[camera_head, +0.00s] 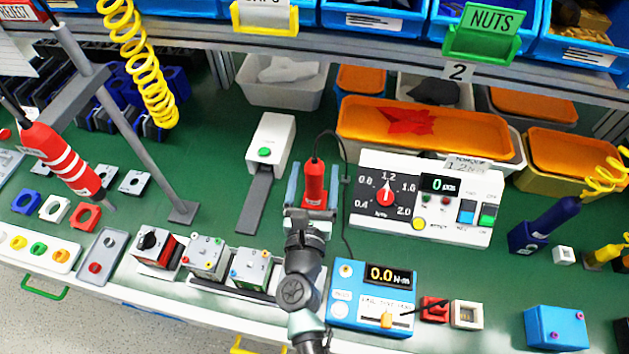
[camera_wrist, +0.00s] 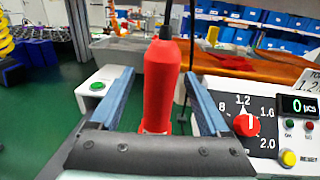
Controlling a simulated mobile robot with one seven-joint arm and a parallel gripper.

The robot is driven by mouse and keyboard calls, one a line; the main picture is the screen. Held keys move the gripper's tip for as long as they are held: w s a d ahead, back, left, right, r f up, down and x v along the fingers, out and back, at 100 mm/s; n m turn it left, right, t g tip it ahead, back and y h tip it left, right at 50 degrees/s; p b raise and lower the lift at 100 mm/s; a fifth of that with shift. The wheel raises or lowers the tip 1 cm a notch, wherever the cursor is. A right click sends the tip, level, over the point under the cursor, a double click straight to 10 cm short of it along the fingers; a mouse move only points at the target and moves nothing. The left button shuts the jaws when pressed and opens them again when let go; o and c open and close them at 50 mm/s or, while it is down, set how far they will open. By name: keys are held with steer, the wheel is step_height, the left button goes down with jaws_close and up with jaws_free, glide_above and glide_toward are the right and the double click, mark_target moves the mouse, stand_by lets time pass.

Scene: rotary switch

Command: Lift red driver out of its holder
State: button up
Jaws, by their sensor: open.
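The red driver (camera_head: 314,182) stands upright near the middle of the bench, with a black cable from its top. In the wrist view, the red driver (camera_wrist: 160,85) rises between the two blue-grey fingers of my gripper (camera_wrist: 157,76). My gripper (camera_head: 313,178) is open, with one finger on each side of the driver and visible gaps beside its body. The driver's lower end and its holder are mostly hidden behind my gripper.
A white control box with a dial (camera_head: 387,197) stands close on the right. A white box with a green button (camera_head: 270,143) is on the left. A blue torque meter (camera_head: 372,297) is in front. A red striped tool (camera_head: 62,160) hangs at the far left.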

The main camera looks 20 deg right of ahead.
jaws_close()
stand_by(0.4)
steer(key=shift+r, duration=0.15)
step_height(320, 180, up, 10)
steer(key=p, duration=0.6)
steer(key=shift+p, duration=0.35)
steer(key=c, duration=0.6)
jaws_free()
jaws_close()
